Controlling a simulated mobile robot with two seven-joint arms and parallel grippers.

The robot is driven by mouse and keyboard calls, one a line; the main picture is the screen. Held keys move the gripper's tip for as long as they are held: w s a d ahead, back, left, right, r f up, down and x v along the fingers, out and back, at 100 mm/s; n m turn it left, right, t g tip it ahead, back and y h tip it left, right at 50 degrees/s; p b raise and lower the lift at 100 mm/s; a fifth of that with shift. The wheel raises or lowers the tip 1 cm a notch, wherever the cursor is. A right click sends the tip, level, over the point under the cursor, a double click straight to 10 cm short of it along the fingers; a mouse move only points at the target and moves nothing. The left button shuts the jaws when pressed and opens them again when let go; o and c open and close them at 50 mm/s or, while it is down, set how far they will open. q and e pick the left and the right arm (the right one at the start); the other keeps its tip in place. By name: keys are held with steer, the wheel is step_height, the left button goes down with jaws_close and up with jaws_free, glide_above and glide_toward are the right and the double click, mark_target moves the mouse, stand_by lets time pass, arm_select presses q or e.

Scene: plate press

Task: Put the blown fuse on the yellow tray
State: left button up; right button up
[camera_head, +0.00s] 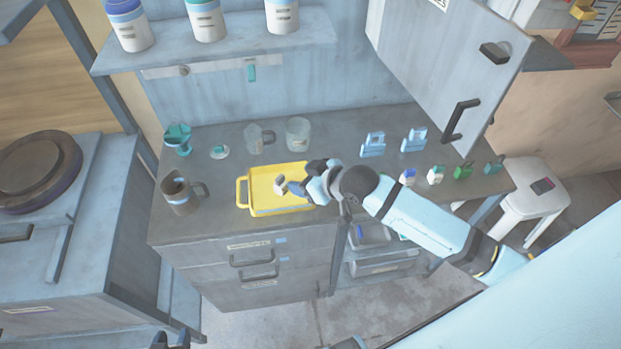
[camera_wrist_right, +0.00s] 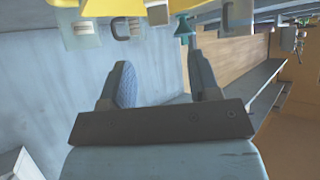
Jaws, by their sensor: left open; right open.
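The yellow tray (camera_head: 246,208) lies on the grey counter; its edge shows at the top of the wrist view (camera_wrist_right: 92,8). A small pale piece with a darker part, apparently the blown fuse (camera_head: 280,184), appears on the tray floor. It seems to show at the top edge of the wrist view (camera_wrist_right: 157,13). My right gripper (camera_head: 291,187) is over the tray, right beside this piece. Its jaws are open, with a clear gap between the fingers in the wrist view (camera_wrist_right: 163,75). My left gripper (camera_head: 171,341) is at the bottom edge of the head view, open, away from the counter.
A brown mug (camera_head: 180,195), teal funnel (camera_head: 178,139) and two clear vessels (camera_head: 298,134) stand around the tray. Several small coloured pieces (camera_head: 435,175) and two blue holders (camera_head: 373,145) are to the right. An open cabinet door (camera_head: 445,60) overhangs the right end.

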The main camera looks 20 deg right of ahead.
steer(key=shift+v, duration=1)
steer(key=s+f+m+h, duration=0.1)
steer(key=s+f, duration=0.5)
steer(key=s, duration=0.2)
steer(key=s+a+f+m+t+h, duration=0.1)
steer(key=s+f, duration=0.5)
steer(key=s, duration=0.3)
steer(key=shift+f+m, duration=0.2)
steer(key=shift+m, duration=0.2)
steer(key=shift+r, duration=0.1)
